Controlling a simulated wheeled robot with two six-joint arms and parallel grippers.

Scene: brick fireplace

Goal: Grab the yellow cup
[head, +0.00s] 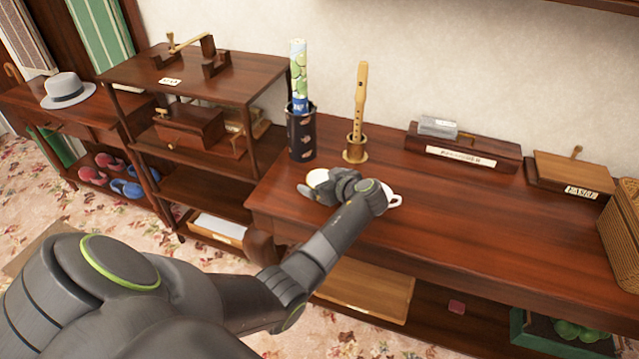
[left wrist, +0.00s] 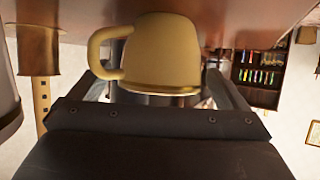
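The yellow cup (left wrist: 160,52) is close in front of my left gripper in the left wrist view, which looks upside down. Its handle points to the left there. In the head view a pale cup (head: 317,177) shows partly behind my left gripper (head: 322,189) on the long wooden table (head: 470,235); the gripper hides much of it. My left gripper is open, with its fingers spread to either side of the cup in the wrist view. Contact is not clear. A white cup handle (head: 395,201) shows just right of my left wrist. My right gripper is not in view.
A black holder (head: 301,135) with a rolled tube and a flute (head: 360,95) in a wooden stand are behind the gripper. Wooden boxes (head: 465,150) stand along the wall. A shelf unit (head: 200,75) adjoins on the left. The table's right middle is clear.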

